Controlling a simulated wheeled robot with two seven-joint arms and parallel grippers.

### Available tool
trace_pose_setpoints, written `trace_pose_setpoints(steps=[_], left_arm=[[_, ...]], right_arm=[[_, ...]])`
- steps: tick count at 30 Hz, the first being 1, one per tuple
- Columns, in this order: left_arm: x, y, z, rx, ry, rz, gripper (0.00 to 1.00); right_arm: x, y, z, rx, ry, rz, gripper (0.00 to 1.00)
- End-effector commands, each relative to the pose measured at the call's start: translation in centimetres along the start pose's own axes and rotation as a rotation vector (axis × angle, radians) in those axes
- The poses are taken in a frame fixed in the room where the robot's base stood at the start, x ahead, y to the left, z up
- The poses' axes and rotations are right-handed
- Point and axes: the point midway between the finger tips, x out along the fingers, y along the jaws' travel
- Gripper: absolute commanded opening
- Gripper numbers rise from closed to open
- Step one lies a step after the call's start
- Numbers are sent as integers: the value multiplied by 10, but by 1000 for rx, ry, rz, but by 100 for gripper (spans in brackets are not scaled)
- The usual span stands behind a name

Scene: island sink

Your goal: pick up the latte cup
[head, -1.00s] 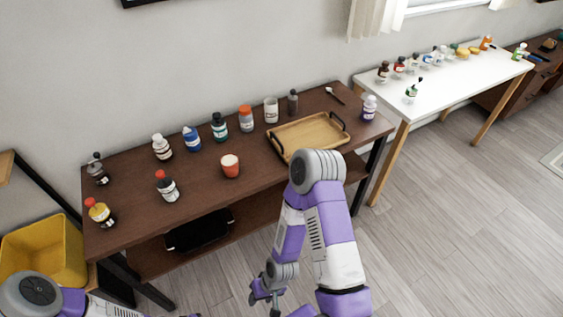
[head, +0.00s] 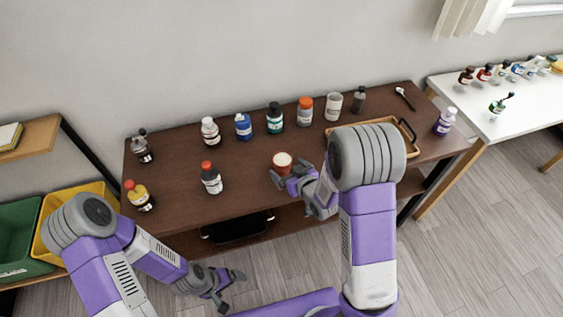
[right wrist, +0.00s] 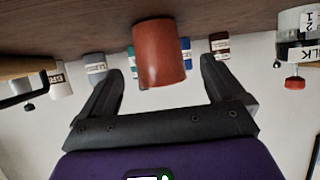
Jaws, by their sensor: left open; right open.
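The latte cup (head: 282,160) is a small reddish-brown cup with a pale, creamy top. In the right wrist view the cup (right wrist: 159,54) shows beyond and between the two fingers. My right gripper (head: 290,179) is open right in front of the cup in the head view; in the right wrist view (right wrist: 161,78) the fingers spread to either side, and I cannot tell whether they touch it. My left gripper (head: 231,288) is open and empty, low in front of the table.
Several bottles stand along the back of the brown table (head: 170,185). A wooden tray (head: 405,149) lies to the right, partly behind my right arm. Bins stand at the left.

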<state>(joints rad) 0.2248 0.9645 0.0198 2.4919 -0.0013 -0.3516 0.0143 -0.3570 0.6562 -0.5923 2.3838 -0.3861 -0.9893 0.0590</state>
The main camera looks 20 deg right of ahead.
Motion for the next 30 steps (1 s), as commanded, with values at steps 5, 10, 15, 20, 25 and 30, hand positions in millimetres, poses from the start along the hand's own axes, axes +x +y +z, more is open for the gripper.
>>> trace_pose_setpoints(steps=[5,10,15,20,25,30], left_arm=[[5,-2,-1,0,1,0,95],[8,-3,-1,0,2,0,95],[8,-3,-1,0,2,0,95],[8,-3,-1,0,2,0,95],[8,-3,-1,0,2,0,95],[8,-3,-1,0,2,0,95]], right_arm=[[28,0,0,-4,-2,-1,96],[47,1,0,-1,-2,0,96],[50,1,0,2,-3,1,96],[50,1,-1,2,-3,1,89],[49,1,-1,2,-3,1,63],[49,1,-1,2,-2,1,37]])
